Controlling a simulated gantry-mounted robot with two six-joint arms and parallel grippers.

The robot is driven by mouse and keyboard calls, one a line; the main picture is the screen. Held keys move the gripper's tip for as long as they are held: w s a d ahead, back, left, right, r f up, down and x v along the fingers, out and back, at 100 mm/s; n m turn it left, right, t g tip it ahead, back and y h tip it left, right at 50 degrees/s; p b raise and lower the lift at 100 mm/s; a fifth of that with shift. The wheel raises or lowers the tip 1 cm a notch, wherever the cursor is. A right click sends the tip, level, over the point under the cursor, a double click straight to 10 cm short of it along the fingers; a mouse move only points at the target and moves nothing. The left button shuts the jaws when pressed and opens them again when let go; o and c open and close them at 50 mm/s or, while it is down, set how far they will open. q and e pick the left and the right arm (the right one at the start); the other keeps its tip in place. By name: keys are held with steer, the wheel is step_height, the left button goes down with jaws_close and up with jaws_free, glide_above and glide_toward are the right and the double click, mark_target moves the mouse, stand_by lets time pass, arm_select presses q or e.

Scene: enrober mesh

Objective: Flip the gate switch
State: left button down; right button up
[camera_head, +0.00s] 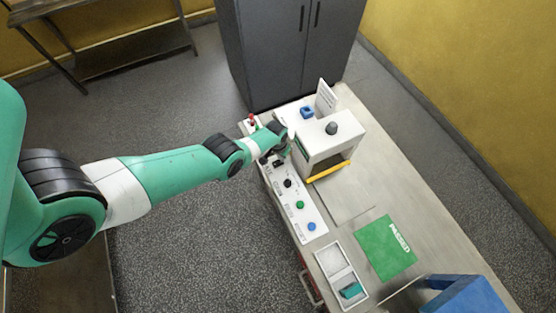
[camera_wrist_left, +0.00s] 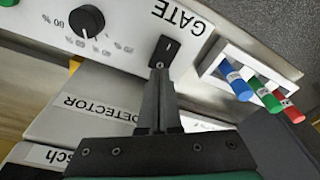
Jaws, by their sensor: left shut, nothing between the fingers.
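The gate switch (camera_wrist_left: 166,50) is a small black rocker on the white control panel (camera_wrist_left: 122,30), beside the printed word GATE. My left gripper (camera_wrist_left: 159,72) is shut and empty. Its fingertips are at the near edge of the switch and overlap it in the left wrist view; I cannot tell whether they touch. In the head view the left gripper (camera_head: 268,160) is over the far end of the panel (camera_head: 309,212), and the switch cannot be made out there. My right gripper is not in view.
A black dial (camera_wrist_left: 86,22) sits beside the switch. Blue (camera_wrist_left: 236,86), green and red cylinders stand in a holder on its other side. The white detector (camera_head: 326,145) stands close beside the gripper. A green mat (camera_head: 385,248) and a white tray (camera_head: 335,262) lie farther along the bench.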

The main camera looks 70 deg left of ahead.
arm_select(q)
steer(key=shift+f+b, duration=0.9)
steer(key=shift+b, duration=0.05)
stand_by(0.8)
step_height(320, 180, up, 7)
steer(key=p, duration=0.7)
steer(key=shift+r, duration=0.1)
stand_by(0.5)
